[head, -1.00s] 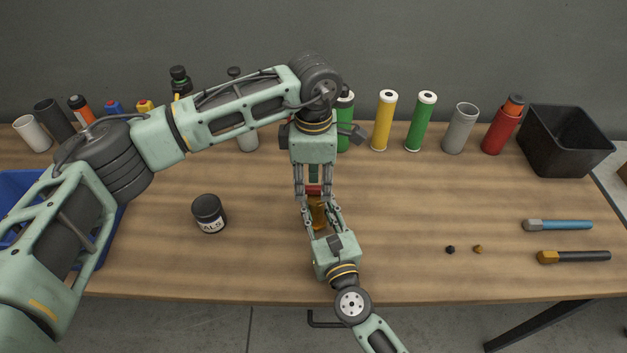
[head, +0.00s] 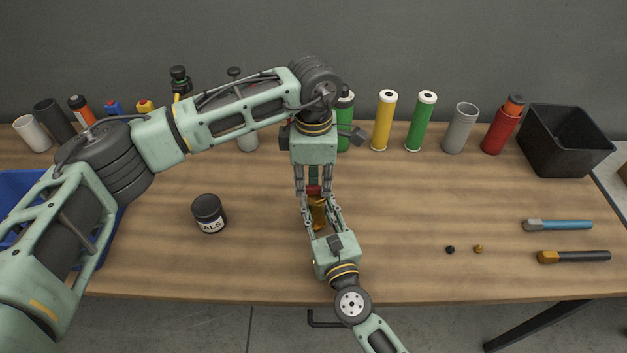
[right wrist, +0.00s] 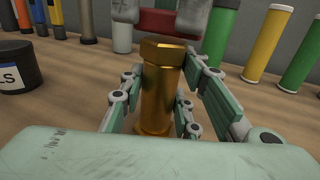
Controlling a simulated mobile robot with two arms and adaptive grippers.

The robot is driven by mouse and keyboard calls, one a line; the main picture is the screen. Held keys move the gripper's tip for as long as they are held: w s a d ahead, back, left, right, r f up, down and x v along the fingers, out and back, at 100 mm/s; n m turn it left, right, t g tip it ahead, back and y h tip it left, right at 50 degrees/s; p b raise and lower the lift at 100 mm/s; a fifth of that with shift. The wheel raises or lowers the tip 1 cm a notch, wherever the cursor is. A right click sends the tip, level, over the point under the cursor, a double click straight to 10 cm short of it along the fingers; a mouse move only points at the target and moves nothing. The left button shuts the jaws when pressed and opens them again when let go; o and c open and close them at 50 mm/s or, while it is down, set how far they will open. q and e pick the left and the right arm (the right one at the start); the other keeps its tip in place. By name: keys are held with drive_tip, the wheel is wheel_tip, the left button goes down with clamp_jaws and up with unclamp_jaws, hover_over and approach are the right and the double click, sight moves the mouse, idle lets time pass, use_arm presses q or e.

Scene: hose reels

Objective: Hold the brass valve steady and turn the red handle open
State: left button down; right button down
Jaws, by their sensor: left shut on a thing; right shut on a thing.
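The brass valve (head: 318,212) stands upright at the middle of the bench. It also shows large in the right wrist view (right wrist: 163,88), with a hex top. My right gripper (head: 320,214), coming from the front, is shut around the valve's body. The red handle (head: 313,190) sits just behind and above the valve; in the right wrist view it is a red bar (right wrist: 160,23) at the top. My left gripper (head: 313,188) reaches from above and behind and is shut on the red handle. The fingers hide much of the handle and valve.
A black jar (head: 209,213) stands left of the grippers. Yellow (head: 384,121) and green (head: 420,121) cylinders, a grey tube (head: 460,128) and a red one (head: 500,128) line the back. A black bin (head: 567,140) is at the back right. Two tools (head: 560,225) (head: 580,256) and small caps (head: 478,249) lie right.

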use_arm(q)
drive_tip(key=n, duration=0.8)
drive_tip(key=shift+s+n, duration=0.15)
drive_tip(key=shift+n, duration=0.15)
drive_tip(key=n, duration=0.4)
drive_tip(key=shift+d+n, duration=0.15)
drive_tip(key=shift+n, duration=0.15)
drive_tip(key=n, duration=0.4)
drive_tip(key=shift+d+n, duration=0.1)
drive_tip(key=shift+n, duration=0.2)
use_arm(e)
drive_tip(key=shift+f, duration=0.1)
use_arm(q)
drive_tip(key=c, duration=1.8)
unclamp_jaws()
drive_tip(key=shift+s, duration=0.1)
